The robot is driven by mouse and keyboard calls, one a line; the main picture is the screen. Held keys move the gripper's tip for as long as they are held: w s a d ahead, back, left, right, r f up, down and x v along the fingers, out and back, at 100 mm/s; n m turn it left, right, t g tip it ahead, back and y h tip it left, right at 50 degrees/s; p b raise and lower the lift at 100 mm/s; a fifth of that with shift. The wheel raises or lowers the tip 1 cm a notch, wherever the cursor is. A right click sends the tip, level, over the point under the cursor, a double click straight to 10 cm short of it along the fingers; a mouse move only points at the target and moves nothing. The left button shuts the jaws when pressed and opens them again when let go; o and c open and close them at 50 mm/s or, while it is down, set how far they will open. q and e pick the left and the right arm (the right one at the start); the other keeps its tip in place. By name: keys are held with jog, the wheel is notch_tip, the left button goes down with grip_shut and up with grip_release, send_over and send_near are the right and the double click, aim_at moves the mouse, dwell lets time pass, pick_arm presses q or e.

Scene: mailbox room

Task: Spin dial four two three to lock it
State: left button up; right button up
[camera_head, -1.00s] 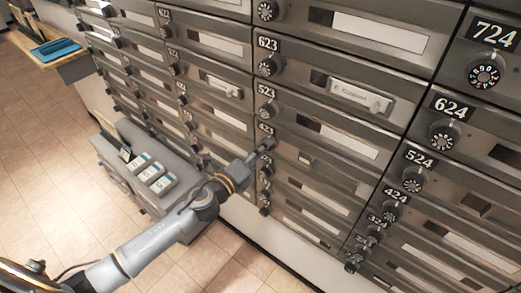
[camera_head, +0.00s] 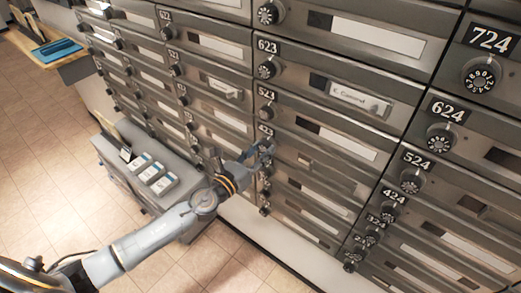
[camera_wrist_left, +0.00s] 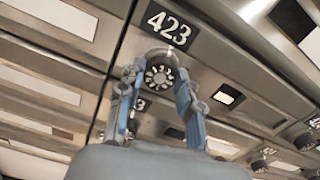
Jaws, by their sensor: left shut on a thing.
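Mailbox 423 shows in the left wrist view with its black number plate (camera_wrist_left: 168,27). Its round black dial with white numerals (camera_wrist_left: 160,74) sits just below the plate. My left gripper (camera_wrist_left: 157,90) has one blue-grey finger on each side of this dial and is shut on it. In the head view my left gripper (camera_head: 264,150) is at the 423 box in the middle column, and it hides most of that dial. The dial's exact setting is too small to read. My right gripper is not in view.
Dials of 523 (camera_head: 265,112) and 623 (camera_head: 267,69) are close above my gripper, and more dials are below it. A grey cabinet (camera_head: 185,205) with several small boxes stands at the left of the arm. The tiled floor (camera_head: 40,150) is clear.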

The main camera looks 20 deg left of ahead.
pick_arm(q)
jog(key=shift+f+m, duration=0.15)
jog(key=shift+m, duration=1.05)
jog(key=o, duration=1.2)
jog(key=shift+c, duration=0.2)
jog(key=v, duration=1.2)
